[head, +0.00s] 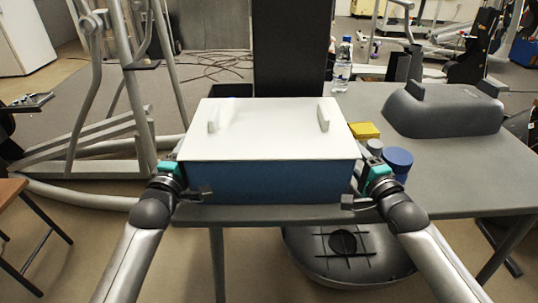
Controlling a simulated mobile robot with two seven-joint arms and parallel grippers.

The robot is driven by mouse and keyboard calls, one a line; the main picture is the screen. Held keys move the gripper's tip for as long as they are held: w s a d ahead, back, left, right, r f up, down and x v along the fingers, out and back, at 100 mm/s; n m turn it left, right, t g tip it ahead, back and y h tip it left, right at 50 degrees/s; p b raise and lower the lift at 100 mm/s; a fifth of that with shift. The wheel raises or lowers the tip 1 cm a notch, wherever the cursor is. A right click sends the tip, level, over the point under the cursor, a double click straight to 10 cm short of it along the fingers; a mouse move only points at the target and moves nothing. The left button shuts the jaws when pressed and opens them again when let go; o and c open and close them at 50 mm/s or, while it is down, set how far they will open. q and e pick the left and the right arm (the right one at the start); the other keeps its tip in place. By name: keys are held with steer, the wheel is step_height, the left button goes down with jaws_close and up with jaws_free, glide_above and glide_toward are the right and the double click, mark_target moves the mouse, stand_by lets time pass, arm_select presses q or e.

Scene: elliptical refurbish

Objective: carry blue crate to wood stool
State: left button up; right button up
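The blue crate (270,183) sits at the front edge of the grey table, with a flat white top (265,140) over it. My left gripper (196,193) is at the crate's left side, near its front lower corner. My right gripper (357,201) is at the crate's right side, also near the front lower corner. Both are close against the crate, but their fingers are partly hidden, so I cannot tell if they grip it. A wooden seat with dark folding legs, likely the wood stool (9,190), is cut off at the left edge.
On the table (450,180) to the right are a yellow block (364,130), a blue round container (398,158), a water bottle (342,64) and a dark grey shell (445,110). A grey metal frame (100,140) stands at left. A round dark object (345,255) lies below the table.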

arm_select(q)
jaws_close()
arm_select(e)
jaws_close()
stand_by(1.2)
arm_select(q)
steer(key=shift+w+r, duration=0.1)
steer(key=shift+r, duration=0.1)
arm_select(e)
steer(key=shift+w+r, duration=0.1)
steer(key=shift+r, duration=0.15)
